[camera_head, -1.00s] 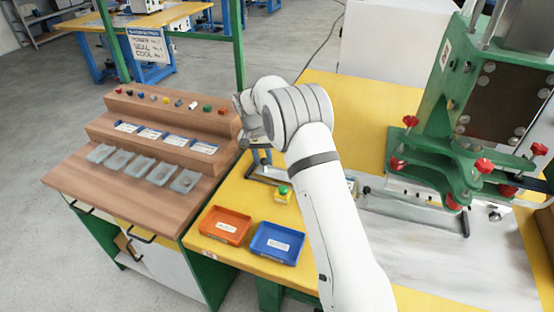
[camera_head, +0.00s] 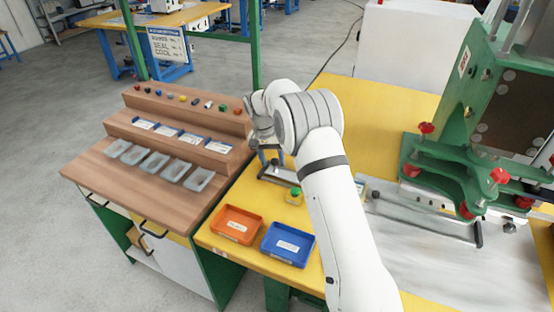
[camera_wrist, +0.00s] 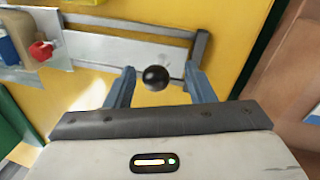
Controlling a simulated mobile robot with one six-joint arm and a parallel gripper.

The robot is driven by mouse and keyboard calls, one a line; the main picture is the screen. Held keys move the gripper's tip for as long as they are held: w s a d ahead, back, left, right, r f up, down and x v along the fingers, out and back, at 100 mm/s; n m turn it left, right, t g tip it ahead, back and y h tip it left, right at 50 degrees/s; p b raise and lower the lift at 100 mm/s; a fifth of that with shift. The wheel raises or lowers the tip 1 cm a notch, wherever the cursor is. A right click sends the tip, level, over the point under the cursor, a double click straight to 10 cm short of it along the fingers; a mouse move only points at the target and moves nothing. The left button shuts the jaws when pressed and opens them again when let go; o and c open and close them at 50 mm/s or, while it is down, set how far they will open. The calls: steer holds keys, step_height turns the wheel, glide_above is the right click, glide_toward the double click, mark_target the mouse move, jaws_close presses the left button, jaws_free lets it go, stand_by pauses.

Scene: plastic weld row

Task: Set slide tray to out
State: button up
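A flat pale tray (camera_wrist: 125,48) with a grey bar frame lies on the yellow bench in the wrist view; I take it for the slide tray. A round black knob (camera_wrist: 155,78) stands near its end, between the two fingers of my gripper (camera_wrist: 159,72). The fingers are open, with a visible gap on each side of the knob. In the head view my gripper (camera_head: 268,156) is low over the bench at the near end of the tray (camera_head: 279,175), and my arm hides much of the tray.
A small yellow block with a green button (camera_head: 294,195), an orange bin (camera_head: 237,226) and a blue bin (camera_head: 288,245) sit near the gripper. A wooden stepped rack (camera_head: 170,155) stands left. A green machine (camera_head: 455,165) with red knobs stands right.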

steer(key=shift+r, duration=0.1)
step_height(320, 180, up, 7)
steer(key=a, duration=0.1)
steer(key=shift+w+a+r, duration=0.2)
steer(key=s+d+r+n+t+y+p, duration=0.1)
steer(key=s+d+r, duration=0.55)
steer(key=s, duration=0.25)
steer(key=s+d+r+t+p, duration=0.1)
steer(key=s+d+r, duration=0.4)
steer(key=s+r, duration=0.35)
steer(key=s+d+f+p, duration=0.1)
steer(key=s+d, duration=0.2)
steer(key=s, duration=0.7)
steer(key=s+d+f+n+t+y, duration=0.1)
steer(key=s+d, duration=0.1)
steer(key=s, duration=0.9)
steer(key=shift+s+d+n+p, duration=0.3)
steer(key=shift+d+p, duration=0.1)
